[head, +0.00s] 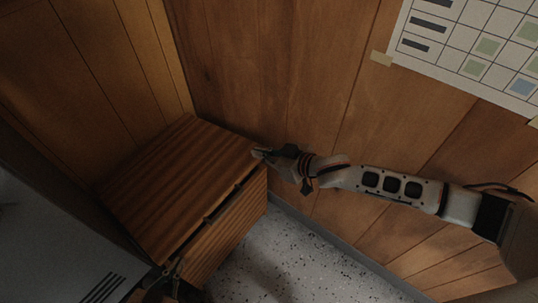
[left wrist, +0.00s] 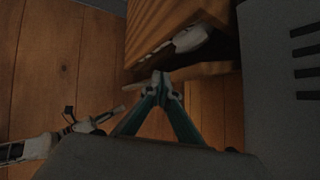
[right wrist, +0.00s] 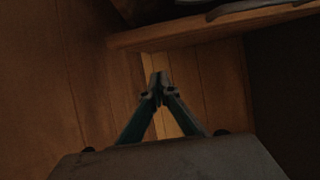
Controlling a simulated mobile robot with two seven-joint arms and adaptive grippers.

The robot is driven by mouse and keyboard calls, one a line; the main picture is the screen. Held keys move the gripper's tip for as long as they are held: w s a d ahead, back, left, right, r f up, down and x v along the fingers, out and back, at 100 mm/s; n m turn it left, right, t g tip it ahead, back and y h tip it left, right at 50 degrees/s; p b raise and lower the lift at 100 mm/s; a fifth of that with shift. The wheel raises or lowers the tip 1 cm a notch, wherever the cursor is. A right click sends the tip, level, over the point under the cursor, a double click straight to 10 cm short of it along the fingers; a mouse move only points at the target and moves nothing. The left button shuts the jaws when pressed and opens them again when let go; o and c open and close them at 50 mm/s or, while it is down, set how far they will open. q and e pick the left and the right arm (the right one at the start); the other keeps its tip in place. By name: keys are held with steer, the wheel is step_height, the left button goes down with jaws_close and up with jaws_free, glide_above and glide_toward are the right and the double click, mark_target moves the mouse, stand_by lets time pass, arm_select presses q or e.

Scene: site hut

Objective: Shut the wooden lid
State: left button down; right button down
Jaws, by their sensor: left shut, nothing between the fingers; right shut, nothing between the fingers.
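The wooden lid (head: 170,180) lies over a striped wooden box (head: 225,238) in the head view. A narrow dark gap shows between the lid and the box's front wall. My right gripper (head: 258,152) is shut and empty beside the lid's right corner; whether it touches is unclear. My left gripper (head: 172,271) is shut and empty near the lid's lower front corner. In the left wrist view its fingertips (left wrist: 160,78) are close to the box edge (left wrist: 178,70), where pale contents (left wrist: 190,38) show in the gap. The right fingertips also show in the right wrist view (right wrist: 157,85).
Wooden wall panels (head: 300,70) stand close behind and left of the box. A grey surface (head: 50,245) lies at the lower left. Speckled floor (head: 270,260) is clear in front of the box. A chart (head: 475,45) hangs on the wall.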

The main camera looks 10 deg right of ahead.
mark_target(256, 160)
steer(key=x, duration=0.2)
steer(key=b+x, duration=0.1)
steer(key=x, duration=0.1)
steer(key=shift+s+f, duration=0.25)
steer(key=shift+f, duration=0.05)
steer(key=shift+s+d+f+b, duration=0.1)
steer(key=shift+d+f+b, duration=0.1)
steer(key=shift+f, duration=0.25)
steer(key=shift+s+d+f+b, duration=0.1)
steer(key=shift+f+b, duration=0.05)
steer(key=shift+f, duration=0.25)
steer(key=shift+d+f+b, duration=0.1)
steer(key=shift+f+b, duration=0.2)
steer(key=shift+f, duration=0.45)
arm_select(q)
steer(key=shift+w+d+f, duration=0.1)
steer(key=shift+w+d, duration=0.05)
steer(key=shift+d, duration=0.25)
steer(key=shift+f, duration=0.1)
arm_select(e)
steer(key=shift+d, duration=0.1)
